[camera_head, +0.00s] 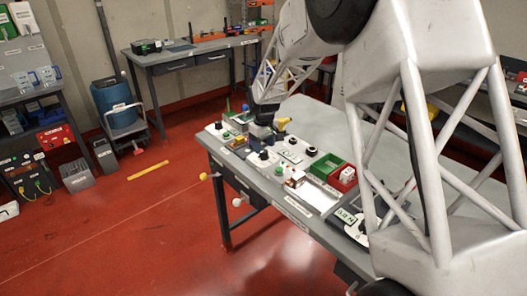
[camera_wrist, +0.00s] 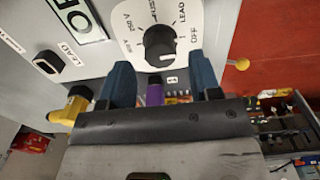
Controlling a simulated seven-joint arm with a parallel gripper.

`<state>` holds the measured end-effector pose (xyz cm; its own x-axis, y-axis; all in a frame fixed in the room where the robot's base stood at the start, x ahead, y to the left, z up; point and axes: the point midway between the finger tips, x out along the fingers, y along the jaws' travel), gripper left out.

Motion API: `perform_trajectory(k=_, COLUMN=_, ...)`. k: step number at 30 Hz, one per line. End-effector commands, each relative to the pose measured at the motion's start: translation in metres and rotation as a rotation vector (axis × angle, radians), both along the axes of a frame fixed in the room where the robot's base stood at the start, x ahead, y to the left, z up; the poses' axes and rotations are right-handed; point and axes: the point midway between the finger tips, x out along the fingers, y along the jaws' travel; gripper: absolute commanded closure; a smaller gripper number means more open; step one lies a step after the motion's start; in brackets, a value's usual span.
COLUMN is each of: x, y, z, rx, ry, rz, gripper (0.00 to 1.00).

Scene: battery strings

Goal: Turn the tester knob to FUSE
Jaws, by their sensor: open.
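The tester knob (camera_wrist: 160,45) is black and round, on a white dial plate (camera_wrist: 137,18) in the wrist view. The dial has the words OFF and LEAD on its right and a voltage mark on its left; the word near the top is cut off and hard to read. I cannot tell surely which mark the knob points at. My gripper (camera_wrist: 161,82) is open, its two blue fingers apart with the knob just beyond their tips, not clasped. In the head view my gripper is a dark shape over the bench's far left end, and its fingers are unclear.
On the bench (camera_head: 235,166) stand a green bin (camera_head: 325,165), a red bin (camera_head: 346,180) and other black knobs.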

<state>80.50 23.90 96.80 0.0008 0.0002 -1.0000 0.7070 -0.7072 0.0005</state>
Motion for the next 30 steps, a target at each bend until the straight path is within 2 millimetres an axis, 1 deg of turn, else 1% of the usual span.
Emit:
perform_trajectory(k=18, x=0.0, y=0.0, z=-0.026, rx=0.0, ry=0.0, rz=0.0, gripper=0.43)
perform_trajectory(k=29, x=0.0, y=0.0, z=-0.028, rx=0.0, ry=0.0, rz=0.0, gripper=0.43)
perform_trajectory(k=30, x=0.0, y=0.0, z=-0.028, rx=-0.001, ry=0.001, rz=0.0, gripper=0.44)
